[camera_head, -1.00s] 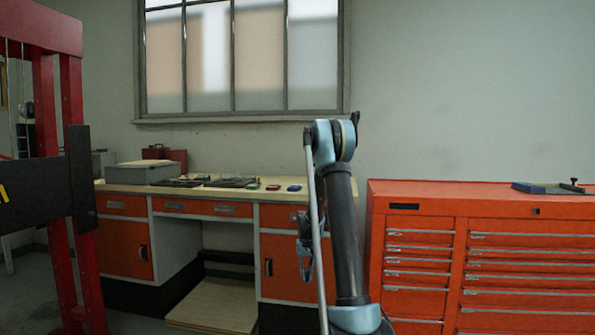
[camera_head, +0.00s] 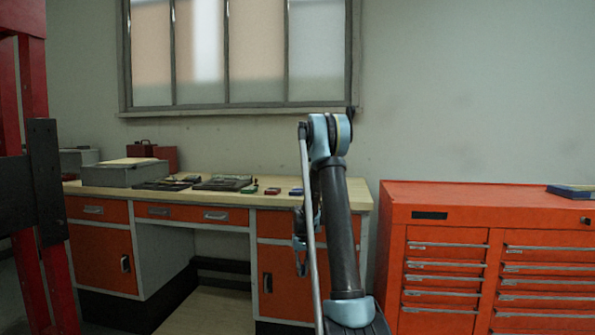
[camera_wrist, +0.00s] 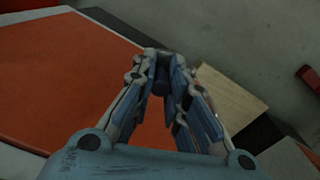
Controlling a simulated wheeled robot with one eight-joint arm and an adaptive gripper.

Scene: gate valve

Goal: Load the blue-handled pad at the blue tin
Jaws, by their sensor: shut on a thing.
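The blue tin (camera_head: 297,191) is a small flat blue shape on the bench top, at the right end of a short row, just left of my arm in the head view. My gripper hangs low in front of the bench's right-hand cabinet (camera_head: 301,265), below the bench top and apart from the tin. In the wrist view its fingers (camera_wrist: 161,76) come together on a small dark bluish piece (camera_wrist: 161,88), which looks like the handle of the blue-handled pad. The rest of the pad is hidden or too dark to make out.
A red tin (camera_head: 272,191) and a green one (camera_head: 250,188) lie left of the blue tin. Dark trays (camera_head: 222,183) and a grey box (camera_head: 125,174) stand further left. An orange drawer cabinet (camera_head: 450,250) stands right; a red press frame (camera_head: 35,100) stands left.

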